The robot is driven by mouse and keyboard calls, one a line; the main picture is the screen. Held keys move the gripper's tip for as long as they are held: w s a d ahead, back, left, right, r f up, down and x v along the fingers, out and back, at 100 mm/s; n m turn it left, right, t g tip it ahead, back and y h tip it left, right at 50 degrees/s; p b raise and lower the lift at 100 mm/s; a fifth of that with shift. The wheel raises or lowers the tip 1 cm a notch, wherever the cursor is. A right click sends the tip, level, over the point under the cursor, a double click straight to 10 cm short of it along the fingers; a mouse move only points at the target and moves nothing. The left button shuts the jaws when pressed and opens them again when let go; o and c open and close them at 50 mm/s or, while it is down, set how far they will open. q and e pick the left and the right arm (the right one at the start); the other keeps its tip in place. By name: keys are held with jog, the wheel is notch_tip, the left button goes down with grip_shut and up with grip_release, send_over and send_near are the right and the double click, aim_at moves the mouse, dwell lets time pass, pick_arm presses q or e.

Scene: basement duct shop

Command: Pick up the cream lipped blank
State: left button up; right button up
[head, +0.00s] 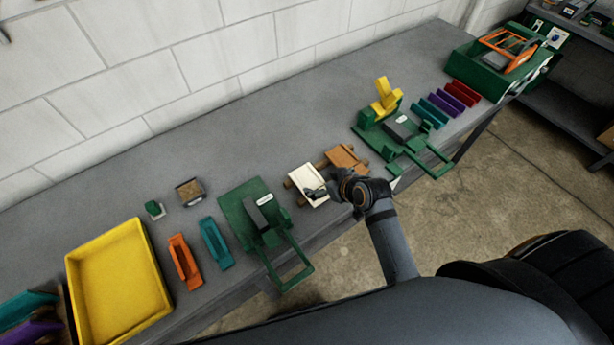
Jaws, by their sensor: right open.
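The cream lipped blank (303,177) rests on a small brown wooden support near the front edge of the grey bench, right of the middle green tool. My right gripper (318,191) is at its lower right part, with the arm coming in from the lower right. The gripper is open and covers a corner of the blank. I cannot tell whether the fingers touch it. My left gripper is not in view.
An orange-brown blank (345,157) lies close on the right. Green benders (245,204) and (376,138) stand either side. A yellow tray (118,290) is at left; a green box (480,75) is at the far right. The bench (180,150) is clear along the wall.

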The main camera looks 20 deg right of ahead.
aim_at(305, 177)
jog(key=x, duration=0.3)
jog(key=shift+w+a+f, duration=0.15)
jog(key=shift+w+f, duration=0.05)
jog(key=shift+w, duration=0.1)
jog(key=shift+w+p, duration=0.1)
jog(key=shift+p, duration=0.35)
jog(key=x, duration=0.2)
jog(key=p+x, duration=0.1)
jog(key=x, duration=0.1)
jog(key=shift+a+f+p, duration=0.25)
jog(key=shift+p, duration=0.05)
jog(key=shift+w+f, duration=0.15)
jog(key=shift+w, duration=0.05)
jog(key=shift+s, duration=0.15)
jog(key=c, duration=1.1)
jog(key=shift+c, duration=0.2)
